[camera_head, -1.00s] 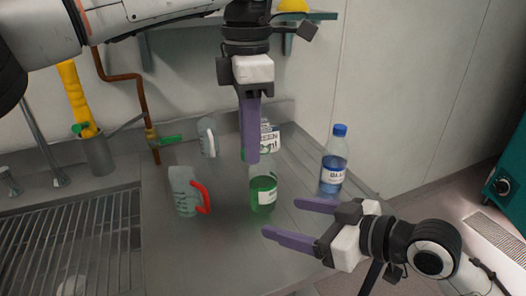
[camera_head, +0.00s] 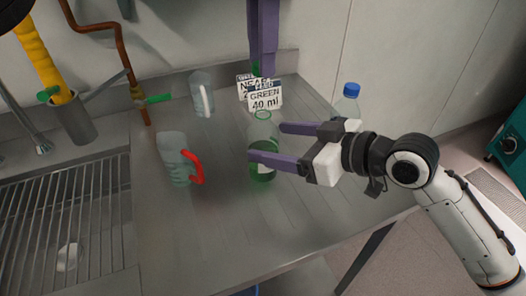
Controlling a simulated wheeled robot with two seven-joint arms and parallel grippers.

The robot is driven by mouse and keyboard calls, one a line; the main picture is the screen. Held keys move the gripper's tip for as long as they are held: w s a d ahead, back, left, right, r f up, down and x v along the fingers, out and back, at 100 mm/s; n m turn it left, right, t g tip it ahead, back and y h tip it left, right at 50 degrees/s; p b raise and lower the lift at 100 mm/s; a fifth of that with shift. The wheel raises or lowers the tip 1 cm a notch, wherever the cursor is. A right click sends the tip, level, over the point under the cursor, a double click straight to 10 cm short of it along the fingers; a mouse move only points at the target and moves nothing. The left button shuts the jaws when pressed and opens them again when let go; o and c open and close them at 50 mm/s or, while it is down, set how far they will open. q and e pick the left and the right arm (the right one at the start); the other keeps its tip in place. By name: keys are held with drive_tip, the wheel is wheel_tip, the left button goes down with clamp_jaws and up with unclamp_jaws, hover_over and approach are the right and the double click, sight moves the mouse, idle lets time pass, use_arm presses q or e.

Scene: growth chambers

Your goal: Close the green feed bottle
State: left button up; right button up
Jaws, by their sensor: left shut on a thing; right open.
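The green feed bottle (camera_head: 262,172) stands upright on the steel counter, clear with green liquid low inside. Its neck shows a green ring and no cap on top. My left gripper (camera_head: 263,72) is above and behind it in the picture, pointing down, shut on a small green thing that looks like the cap (camera_head: 256,68), mostly hidden by the fingers. My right gripper (camera_head: 266,142) is open, with its fingers on either side of the bottle's body; the nearer finger crosses in front of it. I cannot tell whether they touch the glass.
A jug with a red handle (camera_head: 174,158) stands to the left, a clear jug (camera_head: 202,94) behind. A blue-capped bottle (camera_head: 347,105) is partly behind my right gripper. The sink rack (camera_head: 70,225) is left.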

sight(248, 137)
drive_tip(key=x, duration=0.8)
drive_tip(key=shift+w+a+f, duration=0.15)
drive_tip(key=shift+w+a, duration=0.05)
drive_tip(key=shift+w, duration=0.05)
drive_tip(key=c, duration=1.6)
use_arm(q)
drive_tip(key=shift+w+f, duration=0.1)
drive_tip(key=shift+f, duration=2.35)
drive_tip(key=shift+f, duration=0.15)
drive_tip(key=shift+d+f, duration=0.1)
drive_tip(key=shift+f, duration=0.65)
drive_tip(key=shift+f, duration=0.6)
